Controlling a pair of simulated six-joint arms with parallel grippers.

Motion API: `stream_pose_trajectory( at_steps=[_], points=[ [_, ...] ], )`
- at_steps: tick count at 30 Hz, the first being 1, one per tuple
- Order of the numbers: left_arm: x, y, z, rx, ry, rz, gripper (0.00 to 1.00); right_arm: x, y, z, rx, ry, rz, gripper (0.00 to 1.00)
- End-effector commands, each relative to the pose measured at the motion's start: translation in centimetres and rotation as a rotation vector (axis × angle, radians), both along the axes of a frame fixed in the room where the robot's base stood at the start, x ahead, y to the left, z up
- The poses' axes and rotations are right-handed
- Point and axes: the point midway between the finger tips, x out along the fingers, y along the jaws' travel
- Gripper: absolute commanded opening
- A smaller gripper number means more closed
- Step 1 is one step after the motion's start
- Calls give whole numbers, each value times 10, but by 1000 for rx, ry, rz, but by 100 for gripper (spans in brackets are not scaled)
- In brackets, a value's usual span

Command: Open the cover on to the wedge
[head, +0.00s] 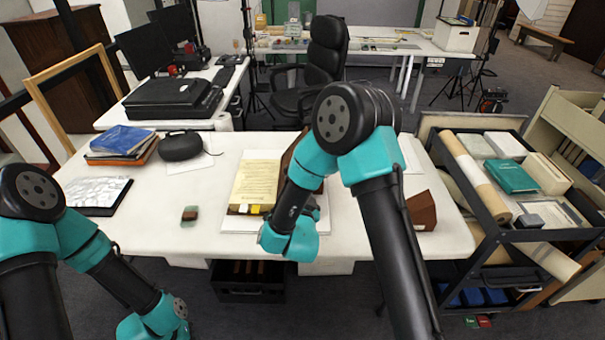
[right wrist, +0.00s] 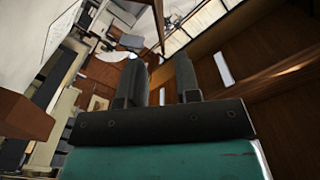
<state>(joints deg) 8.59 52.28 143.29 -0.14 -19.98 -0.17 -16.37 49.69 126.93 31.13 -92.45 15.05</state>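An opened book or box with a yellowed printed page (head: 256,182) lies on a white board (head: 234,222) at the middle of the table. Its brown cover (head: 291,151) shows at the page's right side and looks raised, but my right arm hides most of it. A brown wedge (head: 421,209) stands on the table to the right, apart from the book. My right gripper's fingers are hidden in the head view. In the right wrist view, the right gripper (right wrist: 163,75) has its fingers apart with nothing visible between them. My left gripper is out of view.
A black case (head: 181,145), blue and orange folders (head: 122,143), a tablet-like sheet (head: 95,192) and a small dark block (head: 190,214) lie on the table's left. A loaded black cart (head: 502,235) stands at the right.

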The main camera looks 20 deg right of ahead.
Motion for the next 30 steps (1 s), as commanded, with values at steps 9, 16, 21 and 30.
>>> stream_pose_trajectory(
  at_steps=[9, 16, 21, 30],
  points=[
    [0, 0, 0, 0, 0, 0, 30, 53, -16, 0, 0, -2, -3, 30],
    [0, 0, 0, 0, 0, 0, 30, 85, -24, 0, 0, -1, -1, 30],
    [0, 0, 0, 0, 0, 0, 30, 94, -27, 0, 0, 0, 0, 30],
    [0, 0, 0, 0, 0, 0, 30, 95, -27, 0, -1, 0, 0, 28]
  ],
)
